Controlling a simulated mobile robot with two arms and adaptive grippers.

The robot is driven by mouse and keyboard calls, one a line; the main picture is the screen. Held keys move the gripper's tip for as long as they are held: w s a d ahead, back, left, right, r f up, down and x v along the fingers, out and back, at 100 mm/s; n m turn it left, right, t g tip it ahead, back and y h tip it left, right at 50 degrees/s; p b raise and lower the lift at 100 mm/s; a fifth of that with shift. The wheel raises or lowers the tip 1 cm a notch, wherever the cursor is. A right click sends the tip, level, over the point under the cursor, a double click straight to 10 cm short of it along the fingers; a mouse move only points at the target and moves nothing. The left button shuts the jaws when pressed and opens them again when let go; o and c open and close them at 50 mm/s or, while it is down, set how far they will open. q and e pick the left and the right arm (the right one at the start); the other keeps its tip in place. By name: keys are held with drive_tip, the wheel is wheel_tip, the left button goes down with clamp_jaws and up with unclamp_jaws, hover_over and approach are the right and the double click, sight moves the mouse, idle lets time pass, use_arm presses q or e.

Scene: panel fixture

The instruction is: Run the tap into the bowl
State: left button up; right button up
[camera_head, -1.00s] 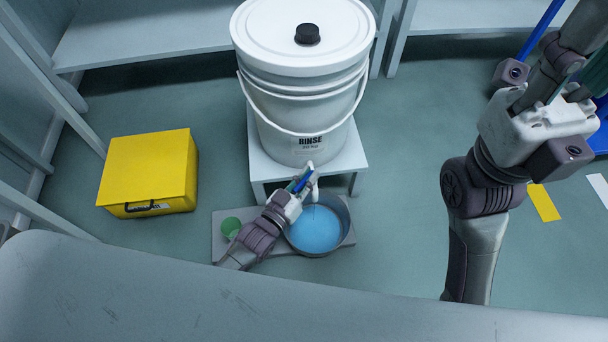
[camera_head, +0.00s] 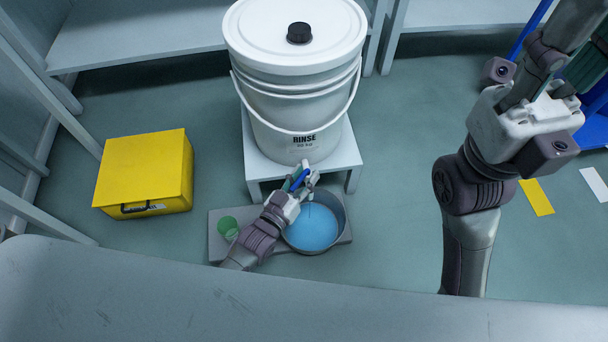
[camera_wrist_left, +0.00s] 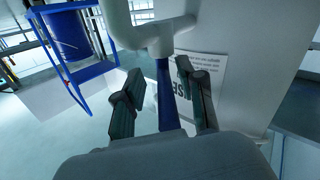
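The white bucket marked RINSE (camera_head: 296,100) stands on a low white stand. Its white tap (camera_wrist_left: 155,35) has a blue lever (camera_wrist_left: 167,95) that hangs between my left fingers in the left wrist view. My left gripper (camera_head: 301,178) is at the tap, with its fingers apart on both sides of the lever and a gap showing. A round metal bowl (camera_head: 343,226) below the tap holds blue liquid (camera_head: 311,229). A thin line shows above the liquid; I cannot tell if it is a stream. My right gripper (camera_head: 572,75) is raised at the right, its fingertips partly hidden.
A grey tray (camera_head: 217,247) under the bowl also carries a green cup (camera_head: 229,227). A yellow case (camera_head: 143,170) lies on the floor at left. Shelves stand behind. A pale surface edge (camera_head: 250,305) crosses the foreground. Blue objects (camera_head: 595,130) are at far right.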

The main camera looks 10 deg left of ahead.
sight(304, 176)
use_arm(q)
wheel_tip(304, 176, up, 10)
idle(0.6)
drive_tip(key=shift+r, duration=0.1)
